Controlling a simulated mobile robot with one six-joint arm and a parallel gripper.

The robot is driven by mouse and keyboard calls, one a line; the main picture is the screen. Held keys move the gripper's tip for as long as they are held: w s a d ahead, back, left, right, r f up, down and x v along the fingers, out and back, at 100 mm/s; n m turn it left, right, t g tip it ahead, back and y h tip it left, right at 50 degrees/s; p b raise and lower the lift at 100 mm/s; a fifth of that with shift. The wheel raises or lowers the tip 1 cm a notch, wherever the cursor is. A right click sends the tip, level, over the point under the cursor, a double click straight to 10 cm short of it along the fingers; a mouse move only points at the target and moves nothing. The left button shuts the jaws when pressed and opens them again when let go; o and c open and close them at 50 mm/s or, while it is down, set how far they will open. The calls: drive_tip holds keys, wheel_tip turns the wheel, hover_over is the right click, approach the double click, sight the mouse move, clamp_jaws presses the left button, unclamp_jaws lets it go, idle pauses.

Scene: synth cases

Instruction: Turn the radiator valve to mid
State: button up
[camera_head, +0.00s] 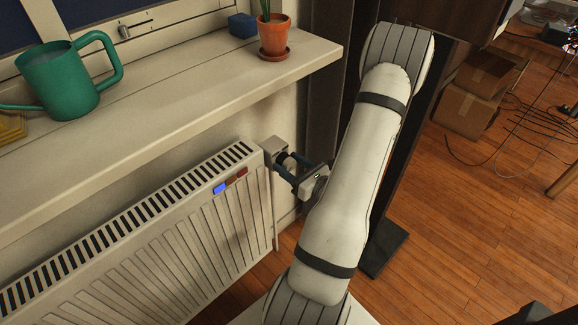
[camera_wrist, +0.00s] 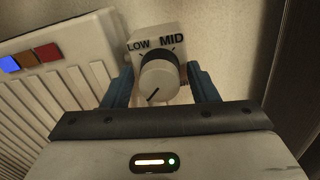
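The radiator valve is a pale round knob (camera_wrist: 160,82) on a square block (camera_wrist: 143,36) marked LOW and MID. The knob's dark pointer line points down-left in the wrist view, away from both words. In the head view the valve block (camera_head: 275,147) sits at the radiator's right end, with the knob partly hidden. My gripper (camera_head: 287,167) is at the knob. Its two dark blue fingers stand either side of the knob in the wrist view, with a small gap visible on each side, so it looks open.
The white radiator (camera_head: 190,235) carries a lit blue square (camera_head: 220,188) beside dim brown and red ones. Above it, a windowsill (camera_head: 190,105) holds a green watering can (camera_head: 62,85), a potted plant (camera_head: 273,38) and a blue box (camera_head: 243,25). Cardboard boxes (camera_head: 465,110) and cables lie on the floor at right.

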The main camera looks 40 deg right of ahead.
drive_tip(key=c, duration=0.7)
drive_tip(key=shift+a, duration=0.4)
drive_tip(key=shift+c, duration=0.5)
drive_tip(key=shift+d, duration=0.25)
drive_tip(key=shift+p, duration=0.3)
